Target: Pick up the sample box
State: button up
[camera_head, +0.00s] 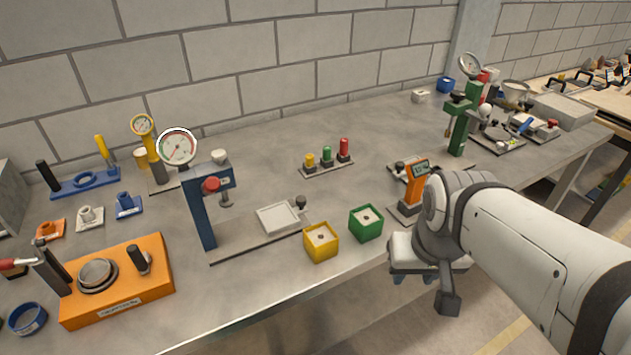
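Two small cube-shaped boxes stand near the front edge of the grey bench: a yellow box (321,254) and, to its right, a green box (366,234). Each has a pale top with a dark spot at its middle. I cannot tell which is the sample box. My gripper (420,275) hangs at the bench's front edge, right of the green box and apart from both boxes. Its fingers point down and are mostly hidden by the gripper body, so their opening is unclear. I see nothing held in it.
An orange handheld device (414,187) stands just behind my gripper. A blue press with a gauge (203,214) stands left of the yellow box. A small rack (327,168) with coloured knobs sits behind. An orange block (130,310) lies at front left.

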aim_at(321, 241)
jog(key=u, duration=0.1)
jog(key=k, duration=0.6)
jog(key=u, duration=0.35)
jog(key=i, duration=0.5)
jog(key=z, duration=0.3)
jog(key=k, duration=0.8)
jog(key=u, duration=0.2)
jog(key=i, duration=0.85)
